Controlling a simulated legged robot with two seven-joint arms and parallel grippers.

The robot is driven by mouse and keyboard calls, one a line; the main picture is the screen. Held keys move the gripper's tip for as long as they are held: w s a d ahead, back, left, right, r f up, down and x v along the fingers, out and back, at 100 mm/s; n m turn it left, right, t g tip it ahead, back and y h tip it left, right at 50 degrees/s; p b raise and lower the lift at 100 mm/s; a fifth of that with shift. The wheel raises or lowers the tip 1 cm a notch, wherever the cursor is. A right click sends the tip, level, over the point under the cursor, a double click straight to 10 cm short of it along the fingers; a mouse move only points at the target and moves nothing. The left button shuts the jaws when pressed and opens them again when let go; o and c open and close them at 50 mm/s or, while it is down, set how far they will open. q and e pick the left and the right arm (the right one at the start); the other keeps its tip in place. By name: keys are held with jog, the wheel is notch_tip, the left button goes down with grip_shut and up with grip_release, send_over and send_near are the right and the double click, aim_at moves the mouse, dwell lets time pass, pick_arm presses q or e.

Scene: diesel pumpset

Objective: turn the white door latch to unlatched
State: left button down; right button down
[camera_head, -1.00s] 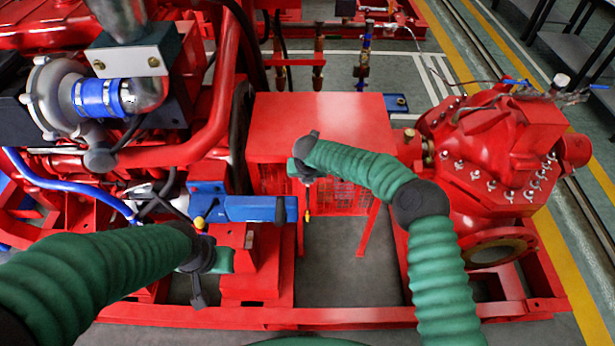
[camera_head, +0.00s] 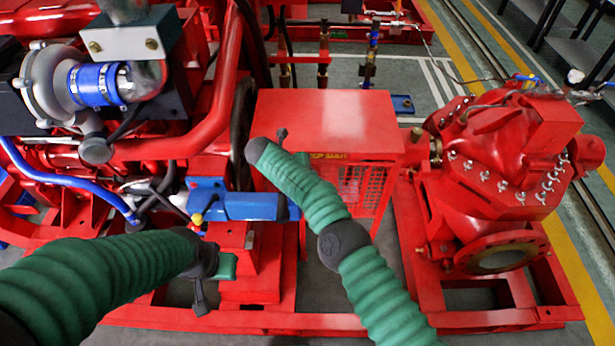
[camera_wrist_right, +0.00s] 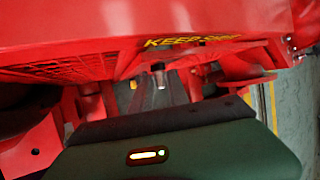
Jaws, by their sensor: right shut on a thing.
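My right gripper (camera_wrist_right: 160,95) is low in front of the red pump guard (camera_head: 325,115), which carries yellow lettering and a mesh panel. In the right wrist view a small pale piece with a dark end (camera_wrist_right: 158,70) shows just beyond the gripper's body, under the lettering. It seems to be the white door latch, and the gripper is shut on it; its turn angle cannot be read. In the head view my arm hides the latch.
A blue cylinder unit (camera_head: 240,206) on a red pedestal stands left of the guard. The red engine with blue hoses (camera_head: 65,182) fills the left. A red pump (camera_head: 510,155) stands at right. The red base frame (camera_head: 505,320) runs along the front.

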jog(key=c, duration=1.6)
grip_release()
jog(key=shift+a, duration=0.1)
jog(key=shift+o, duration=0.6)
jog(key=shift+f, duration=0.1)
jog(key=p+v, duration=0.3)
jog(key=v, duration=1.3)
jog(key=shift+a+r, duration=0.25)
jog(key=shift+r, duration=0.1)
